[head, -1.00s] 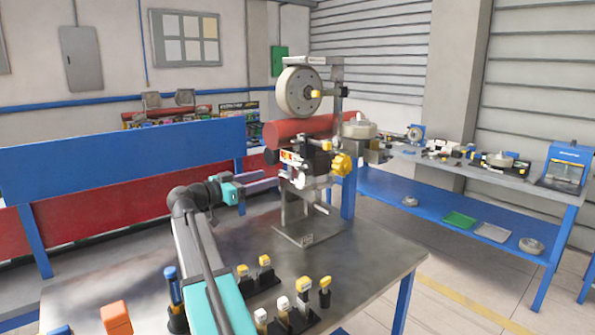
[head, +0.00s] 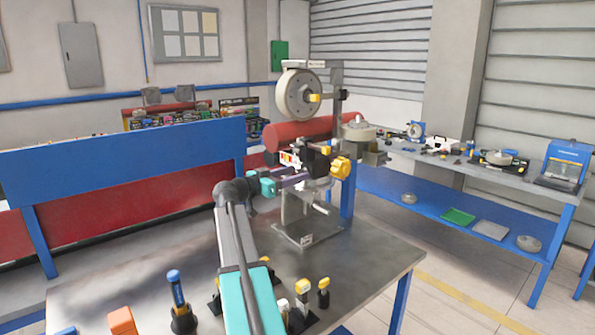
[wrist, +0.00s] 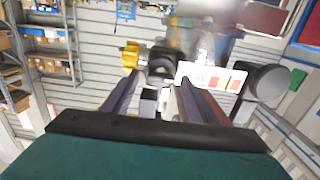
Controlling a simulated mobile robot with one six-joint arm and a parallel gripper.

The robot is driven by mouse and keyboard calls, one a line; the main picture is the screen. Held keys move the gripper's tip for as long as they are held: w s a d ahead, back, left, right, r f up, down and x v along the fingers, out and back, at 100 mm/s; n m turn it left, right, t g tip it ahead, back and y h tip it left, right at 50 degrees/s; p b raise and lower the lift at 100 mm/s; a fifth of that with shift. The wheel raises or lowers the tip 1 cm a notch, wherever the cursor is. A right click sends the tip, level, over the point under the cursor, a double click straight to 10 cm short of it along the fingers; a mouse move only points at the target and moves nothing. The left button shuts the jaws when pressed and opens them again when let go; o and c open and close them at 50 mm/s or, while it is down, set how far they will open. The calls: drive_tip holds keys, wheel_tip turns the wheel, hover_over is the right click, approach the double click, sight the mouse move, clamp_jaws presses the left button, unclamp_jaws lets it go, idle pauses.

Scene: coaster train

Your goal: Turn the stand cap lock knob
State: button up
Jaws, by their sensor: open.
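The stand (head: 305,234) rises from the grey metal bench and carries a large grey wheel (head: 296,95) near its top. A yellow lobed knob (head: 341,168) is on the right of its middle block, and shows at left in the wrist view (wrist: 131,56). A round black knob is on the block's other side, at right in the wrist view (wrist: 268,82). I cannot tell which knob is the cap lock. My gripper (head: 298,179) is open in front of the block; its purple fingers (wrist: 160,88) point at it with nothing clearly between them. Contact cannot be told.
A blue-handled tool (head: 178,293) and several yellow-topped pieces (head: 303,290) stand at the bench front, near my arm. An orange block (head: 122,321) is at front left. A red cylinder (head: 300,131) lies behind the stand. A blue side bench (head: 420,190) is at right.

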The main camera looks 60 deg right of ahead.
drive_tip(key=shift+s+d, duration=0.25)
drive_tip(key=shift+d, duration=0.35)
drive_tip(key=shift+c, duration=0.3)
drive_tip(key=c, duration=1)
